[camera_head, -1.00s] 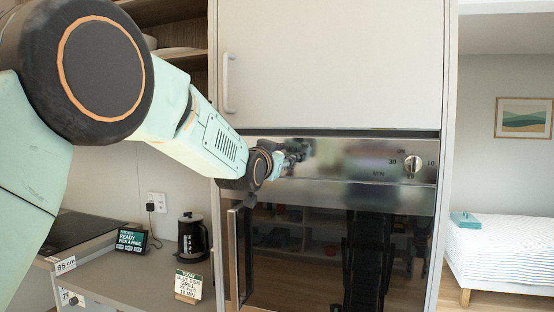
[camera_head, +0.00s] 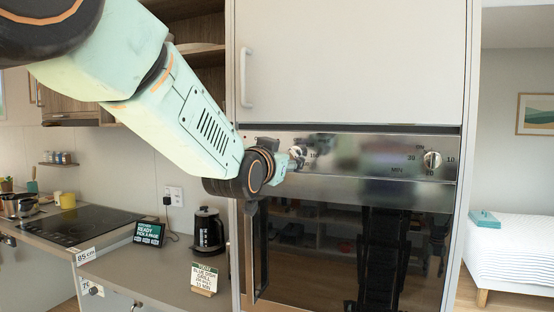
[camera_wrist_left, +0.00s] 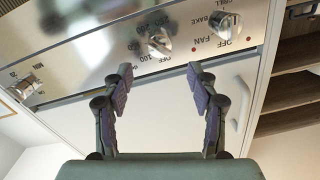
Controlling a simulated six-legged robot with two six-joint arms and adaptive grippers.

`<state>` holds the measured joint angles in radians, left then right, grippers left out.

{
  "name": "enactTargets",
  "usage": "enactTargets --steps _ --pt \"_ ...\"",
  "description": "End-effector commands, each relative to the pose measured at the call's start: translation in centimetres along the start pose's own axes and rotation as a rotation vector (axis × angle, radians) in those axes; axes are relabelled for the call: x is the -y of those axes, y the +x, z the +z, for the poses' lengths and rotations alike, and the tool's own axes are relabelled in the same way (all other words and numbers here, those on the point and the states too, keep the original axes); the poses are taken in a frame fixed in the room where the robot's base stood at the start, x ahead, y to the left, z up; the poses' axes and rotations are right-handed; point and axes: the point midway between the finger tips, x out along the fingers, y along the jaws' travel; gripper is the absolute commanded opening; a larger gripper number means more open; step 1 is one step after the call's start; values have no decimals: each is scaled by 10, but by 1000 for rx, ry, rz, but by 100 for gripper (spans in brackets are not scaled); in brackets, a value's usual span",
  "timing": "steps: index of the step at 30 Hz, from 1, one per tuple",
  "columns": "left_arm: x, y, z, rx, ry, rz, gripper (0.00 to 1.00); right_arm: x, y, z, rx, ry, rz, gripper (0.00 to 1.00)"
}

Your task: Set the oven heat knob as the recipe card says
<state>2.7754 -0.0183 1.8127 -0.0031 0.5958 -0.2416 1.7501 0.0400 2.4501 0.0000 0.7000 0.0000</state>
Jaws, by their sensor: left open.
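The oven heat knob (camera_head: 298,153) is on the steel control panel, with numbers around it. In the left wrist view the heat knob (camera_wrist_left: 160,44) shows between OFF, 100 and higher numbers; its exact setting is not clear. My left gripper (camera_wrist_left: 158,82) is open and empty, its fingertips apart and short of the heat knob. In the head view my left gripper (camera_head: 283,163) is just left of and below the knob, partly hidden by its wrist. The recipe card (camera_head: 204,278) stands on the counter; GRILL is readable, other lines are blurred. My right gripper is not seen.
The mode knob (camera_wrist_left: 223,22), marked OFF, FAN, BAKE and GRILL, neighbours the heat knob. The minutes knob (camera_head: 432,160) is at the panel's right. The oven door handle (camera_head: 250,255) is below my wrist. A kettle (camera_head: 208,231) and a display (camera_head: 149,233) stand on the counter.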

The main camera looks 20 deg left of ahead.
Motion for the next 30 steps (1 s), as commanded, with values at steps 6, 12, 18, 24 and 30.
enactTargets --steps 6,12,18,24,30 --pt "0 -28 -1 -1 1 0 59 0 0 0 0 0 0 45" --pt "0 -38 -1 -2 1 0 59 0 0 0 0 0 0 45" --pt "0 -38 0 -2 1 0 59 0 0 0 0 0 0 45" --pt "-3 -36 7 15 3 5 59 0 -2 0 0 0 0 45" --pt "-19 -31 45 87 23 29 59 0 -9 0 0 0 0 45"
